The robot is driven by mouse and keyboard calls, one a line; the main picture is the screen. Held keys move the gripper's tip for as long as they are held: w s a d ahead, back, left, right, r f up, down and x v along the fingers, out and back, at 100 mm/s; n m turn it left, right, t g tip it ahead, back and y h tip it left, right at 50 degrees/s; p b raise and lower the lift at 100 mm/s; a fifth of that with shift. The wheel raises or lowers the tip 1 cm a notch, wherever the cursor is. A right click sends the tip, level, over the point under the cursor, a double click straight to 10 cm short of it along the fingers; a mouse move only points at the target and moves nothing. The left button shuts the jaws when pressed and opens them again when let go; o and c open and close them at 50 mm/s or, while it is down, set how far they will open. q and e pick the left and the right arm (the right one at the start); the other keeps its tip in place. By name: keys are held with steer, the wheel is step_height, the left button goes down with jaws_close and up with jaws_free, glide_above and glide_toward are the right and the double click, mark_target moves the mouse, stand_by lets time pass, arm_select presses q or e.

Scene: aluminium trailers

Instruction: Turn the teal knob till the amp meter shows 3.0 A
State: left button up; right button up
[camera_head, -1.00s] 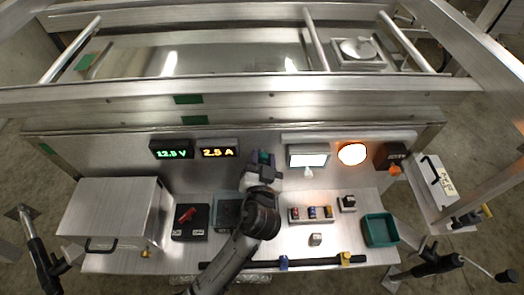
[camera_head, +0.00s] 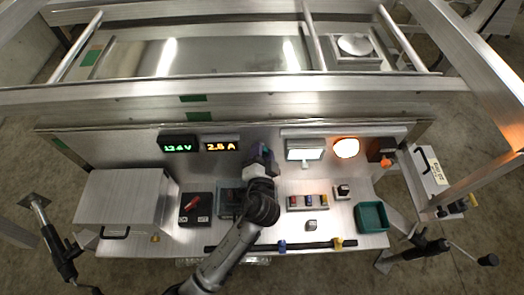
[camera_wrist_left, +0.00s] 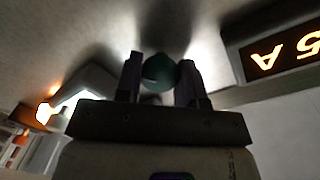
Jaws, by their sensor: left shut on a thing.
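The teal knob (camera_wrist_left: 159,72) shows in the left wrist view as a dark teal round between two fingers. My left gripper (camera_wrist_left: 160,79) is shut on it, one finger on each side. In the head view, my left gripper (camera_head: 262,156) is at the upright back panel, just right of the amp meter, and mostly hides the knob. The amp meter (camera_head: 221,147) has amber digits; it reads about 2.6 A, the last digit blurred. In the left wrist view the meter (camera_wrist_left: 285,57) is upside down and partly cut off, its last digit looking like 5. My right gripper is out of view.
A green voltage display (camera_head: 179,148) is left of the amp meter. A lit white panel (camera_head: 304,150) and an orange lamp (camera_head: 346,148) are to the right. A red switch (camera_head: 193,204), a button box (camera_head: 307,202) and a teal bin (camera_head: 371,217) stand on the bench.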

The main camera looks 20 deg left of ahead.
arm_select(q)
steer(key=o, duration=0.9)
steer(key=v, duration=1.3)
steer(key=shift+s+d, duration=0.25)
steer(key=shift+s, duration=0.1)
steer(key=shift+a, duration=0.1)
